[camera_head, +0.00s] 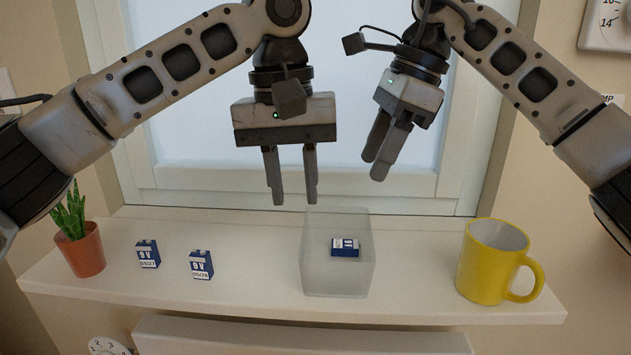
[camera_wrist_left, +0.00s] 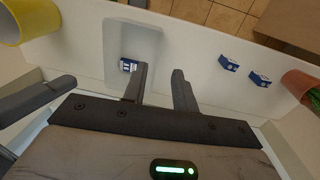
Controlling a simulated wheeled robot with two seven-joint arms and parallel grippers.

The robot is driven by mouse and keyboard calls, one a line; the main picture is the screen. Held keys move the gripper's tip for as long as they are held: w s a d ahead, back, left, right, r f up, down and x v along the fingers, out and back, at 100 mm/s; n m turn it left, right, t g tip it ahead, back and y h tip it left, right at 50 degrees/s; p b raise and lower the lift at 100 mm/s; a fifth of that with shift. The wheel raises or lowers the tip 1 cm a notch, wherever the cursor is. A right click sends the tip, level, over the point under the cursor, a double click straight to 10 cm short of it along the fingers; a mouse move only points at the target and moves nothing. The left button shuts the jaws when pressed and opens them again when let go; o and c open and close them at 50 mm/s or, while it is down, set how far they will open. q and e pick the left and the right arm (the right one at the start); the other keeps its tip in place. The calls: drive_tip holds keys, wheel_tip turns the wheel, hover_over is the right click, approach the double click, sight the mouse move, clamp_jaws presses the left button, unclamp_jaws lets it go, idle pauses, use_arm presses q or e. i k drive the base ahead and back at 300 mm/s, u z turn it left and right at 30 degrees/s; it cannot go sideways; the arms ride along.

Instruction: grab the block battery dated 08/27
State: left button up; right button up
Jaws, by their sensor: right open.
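Two blue-and-white 9V block batteries stand on the shelf at the left in the head view. The left one (camera_head: 148,254) has a small date that seems to end in /27; the other (camera_head: 201,265) seems to end in /28. A third battery (camera_head: 345,248) lies in a translucent bin, its date unreadable. In the left wrist view they show beside the plant (camera_wrist_left: 260,79), next to that (camera_wrist_left: 228,63), and in the bin (camera_wrist_left: 128,65). My left gripper (camera_head: 291,203) is open and empty, above the shelf just left of the bin. My right gripper (camera_head: 375,168) is open and empty, above and right of the bin.
The translucent bin (camera_head: 313,279) stands mid-shelf. A yellow mug (camera_head: 486,264) stands at the right and a potted plant (camera_head: 82,252) at the far left. The shelf (camera_head: 255,284) is bare between the batteries and bin. A window is behind.

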sight(147, 250)
drive_tip(key=k, duration=0.95)
